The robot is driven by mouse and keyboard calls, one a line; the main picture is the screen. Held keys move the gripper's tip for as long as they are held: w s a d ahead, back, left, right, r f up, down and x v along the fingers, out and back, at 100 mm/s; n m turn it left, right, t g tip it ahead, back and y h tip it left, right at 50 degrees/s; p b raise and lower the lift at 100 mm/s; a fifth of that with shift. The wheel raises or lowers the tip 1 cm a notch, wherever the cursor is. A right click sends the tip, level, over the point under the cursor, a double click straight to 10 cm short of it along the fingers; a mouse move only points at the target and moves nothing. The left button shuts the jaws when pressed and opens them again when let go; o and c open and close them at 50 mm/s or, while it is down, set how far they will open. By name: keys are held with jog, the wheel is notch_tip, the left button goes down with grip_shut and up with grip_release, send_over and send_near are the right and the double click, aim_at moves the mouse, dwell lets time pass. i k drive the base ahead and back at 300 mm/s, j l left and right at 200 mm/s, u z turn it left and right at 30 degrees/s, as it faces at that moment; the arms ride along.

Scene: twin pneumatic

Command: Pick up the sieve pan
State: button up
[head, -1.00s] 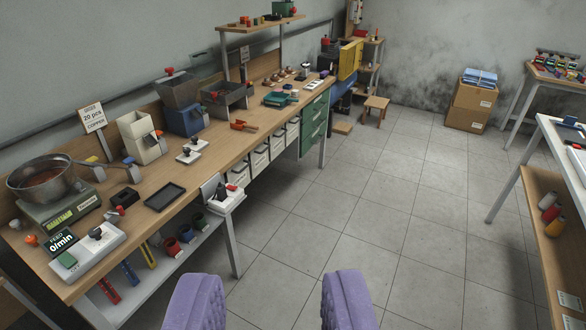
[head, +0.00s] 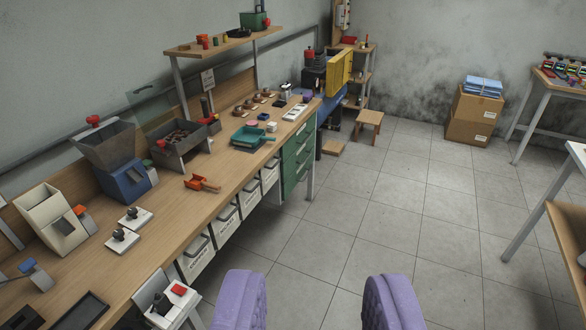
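My gripper (head: 315,298) shows as two purple padded fingers at the bottom of the view. They are wide apart with only floor between them, so it is open and empty. A teal pan with a handle (head: 249,138) lies on the far part of the wooden bench, ahead and left of my gripper. It is the most pan-like thing on the bench, but I cannot make out a mesh. A dark round dish (head: 238,33) sits on the raised shelf; I cannot tell whether it is a sieve. My gripper is well away from both.
The long bench (head: 150,225) runs along the left wall. It carries a blue-based hopper (head: 124,178), a grey bin (head: 182,143), an orange scoop (head: 201,184) and a beige box (head: 53,222). A stool (head: 369,123) and cardboard boxes (head: 474,110) stand behind.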

aim_at(247, 137)
jog(key=i+z, duration=0.1)
jog(key=i, duration=0.55)
jog(key=i+z, duration=0.1)
jog(key=i, duration=0.55)
jog(key=i+j+z, duration=0.1)
jog(key=i, duration=0.55)
jog(key=i+u, duration=0.2)
jog(key=i, duration=0.4)
jog(key=i+l+u, duration=0.1)
jog(key=i+u, duration=0.15)
jog(key=i, duration=0.35)
jog(key=i+j+u, duration=0.2)
jog(key=i, duration=0.2)
jog(key=i+j+u, duration=0.15)
jog(key=i, duration=0.25)
